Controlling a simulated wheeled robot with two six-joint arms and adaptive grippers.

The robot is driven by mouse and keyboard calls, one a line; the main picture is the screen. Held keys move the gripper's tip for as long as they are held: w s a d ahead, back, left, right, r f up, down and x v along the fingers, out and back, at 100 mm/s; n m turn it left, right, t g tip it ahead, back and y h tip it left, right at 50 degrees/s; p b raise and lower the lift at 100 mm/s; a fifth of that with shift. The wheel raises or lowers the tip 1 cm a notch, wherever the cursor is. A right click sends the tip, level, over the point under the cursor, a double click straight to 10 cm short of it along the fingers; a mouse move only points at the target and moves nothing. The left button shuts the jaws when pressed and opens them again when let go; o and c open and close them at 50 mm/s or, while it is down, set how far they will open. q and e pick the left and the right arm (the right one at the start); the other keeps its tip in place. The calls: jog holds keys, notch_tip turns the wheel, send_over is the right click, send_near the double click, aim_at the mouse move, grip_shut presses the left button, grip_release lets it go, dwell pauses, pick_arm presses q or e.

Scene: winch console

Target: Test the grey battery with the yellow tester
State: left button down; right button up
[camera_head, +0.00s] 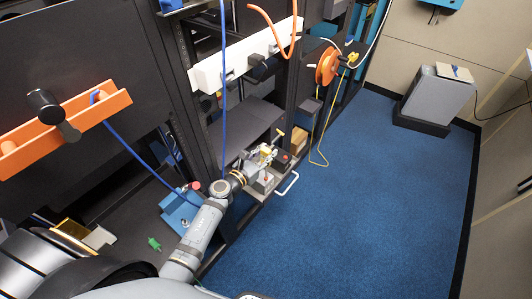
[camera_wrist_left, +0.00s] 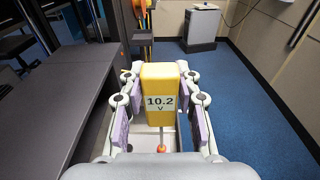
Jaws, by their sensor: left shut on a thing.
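The yellow tester (camera_wrist_left: 158,82) stands upright between the fingers of my left gripper (camera_wrist_left: 160,105), which is shut on it. Its display reads 10.2 V. A thin probe runs down from it to a red terminal (camera_wrist_left: 161,148) and appears to meet it. In the head view my left gripper (camera_head: 262,157) is above the grey battery (camera_head: 262,184), a light grey block whose top is partly hidden by the gripper. A dark battery (camera_head: 283,160) with a red terminal is just behind it. My right gripper is not in view.
A white handle (camera_head: 287,184) sticks out at the shelf's front edge. An orange reel (camera_head: 327,66) with a yellow cable hangs on the rack beyond. A blue cable (camera_head: 223,90) hangs down close to my left arm. The blue floor (camera_head: 370,200) to the right is clear.

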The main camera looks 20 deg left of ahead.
pick_arm(q)
notch_tip(320, 180, up, 7)
jog(key=p, duration=0.7)
jog(key=shift+r, duration=0.1)
dwell(0.9)
